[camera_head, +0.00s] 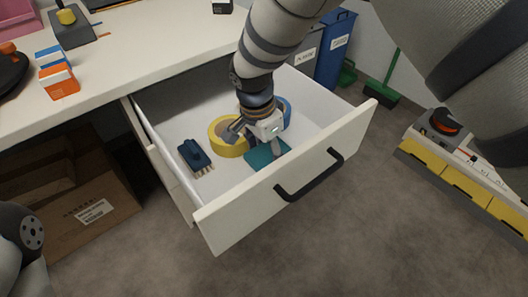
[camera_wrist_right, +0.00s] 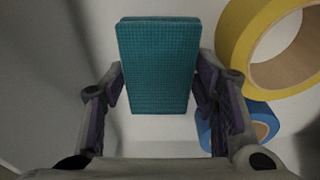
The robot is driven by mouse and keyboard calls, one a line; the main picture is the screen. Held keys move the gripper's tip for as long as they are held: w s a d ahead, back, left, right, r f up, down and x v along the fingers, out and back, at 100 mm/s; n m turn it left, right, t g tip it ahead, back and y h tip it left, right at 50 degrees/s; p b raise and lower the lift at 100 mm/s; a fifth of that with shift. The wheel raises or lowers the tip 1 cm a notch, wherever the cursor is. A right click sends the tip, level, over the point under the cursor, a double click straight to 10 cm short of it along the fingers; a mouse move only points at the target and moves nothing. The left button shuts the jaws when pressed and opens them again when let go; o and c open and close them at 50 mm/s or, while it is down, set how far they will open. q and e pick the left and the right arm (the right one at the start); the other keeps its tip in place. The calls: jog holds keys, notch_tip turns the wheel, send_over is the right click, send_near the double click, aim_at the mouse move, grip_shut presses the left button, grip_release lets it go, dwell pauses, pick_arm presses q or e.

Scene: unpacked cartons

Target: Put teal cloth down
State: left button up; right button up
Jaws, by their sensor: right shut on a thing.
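The teal cloth (camera_wrist_right: 158,65) is a flat folded rectangle between the two fingers of my right gripper (camera_wrist_right: 160,100) in the right wrist view. In the head view the cloth (camera_head: 262,157) is low inside the open drawer, near its front panel. My right gripper (camera_head: 255,140) reaches down into the drawer (camera_head: 325,104) and is shut on the cloth. The arm hides part of it, and I cannot tell whether the cloth touches the drawer floor. My left gripper is not in view.
A yellow tape roll (camera_head: 222,145) and a blue tape roll (camera_head: 285,108) lie in the drawer beside the gripper. A dark blue brush (camera_head: 193,155) lies at the left. The desk top (camera_head: 150,50) is above. A cardboard box (camera_head: 90,205) stands below left.

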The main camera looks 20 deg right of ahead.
aim_at(260, 156)
jog(key=shift+f, duration=0.85)
jog(key=shift+f, duration=0.2)
jog(key=o, duration=0.8)
jog(key=shift+o, duration=0.2)
jog(key=shift+r, duration=0.1)
notch_tip(260, 156, up, 12)
jog(key=a+p, duration=0.1)
jog(key=shift+s+a, duration=0.35)
jog(key=shift+r+p, duration=0.15)
jog(key=shift+p, duration=0.2)
